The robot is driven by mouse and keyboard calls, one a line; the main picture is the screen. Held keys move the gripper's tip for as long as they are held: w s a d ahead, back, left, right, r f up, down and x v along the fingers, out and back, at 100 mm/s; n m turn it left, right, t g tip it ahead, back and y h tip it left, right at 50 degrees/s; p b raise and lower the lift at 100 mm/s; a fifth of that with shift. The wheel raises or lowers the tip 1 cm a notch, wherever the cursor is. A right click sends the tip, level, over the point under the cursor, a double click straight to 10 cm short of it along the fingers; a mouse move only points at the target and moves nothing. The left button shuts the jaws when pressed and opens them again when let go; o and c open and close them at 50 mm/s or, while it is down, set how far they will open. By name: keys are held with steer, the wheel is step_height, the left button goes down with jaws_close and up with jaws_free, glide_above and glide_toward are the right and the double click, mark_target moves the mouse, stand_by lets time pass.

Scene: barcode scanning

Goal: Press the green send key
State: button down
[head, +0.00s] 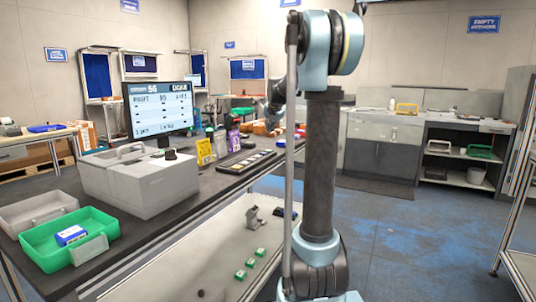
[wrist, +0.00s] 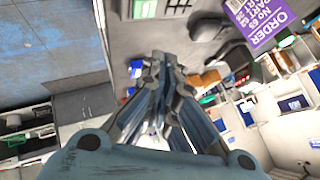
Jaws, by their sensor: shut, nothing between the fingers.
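My gripper (wrist: 160,58) is shut and empty in the wrist view, its fingers together over the dark tabletop. In the head view its end is mostly hidden behind my arm. A dark strip with a row of pale, key-like patches (head: 247,162) lies on the table in front of the monitor (head: 160,108) in the head view. I cannot make out a green send key on it. A pale lined panel (wrist: 145,8) is cut off by the top edge of the wrist view. I see no contact between my fingertips and any key.
A purple order sign (wrist: 258,22) stands right of my fingers in the wrist view, and a yellow sign (head: 205,152) stands near the monitor. A grey case (head: 140,182) and a green tray (head: 45,245) with a blue box are at the left. Small green blocks (head: 251,262) lie lower down.

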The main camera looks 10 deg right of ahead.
mark_target(269, 150)
steer(key=w, duration=0.3)
steer(key=shift+w+r+m, duration=0.3)
steer(key=shift+w+r, duration=0.05)
steer(key=shift+w, duration=0.05)
steer(key=shift+f, duration=0.1)
steer(key=shift+f, duration=4.35)
steer(key=shift+f, duration=0.1)
steer(key=shift+f, duration=0.2)
steer(key=shift+s+f, duration=0.1)
steer(key=shift+f, duration=0.35)
steer(key=shift+r, duration=0.85)
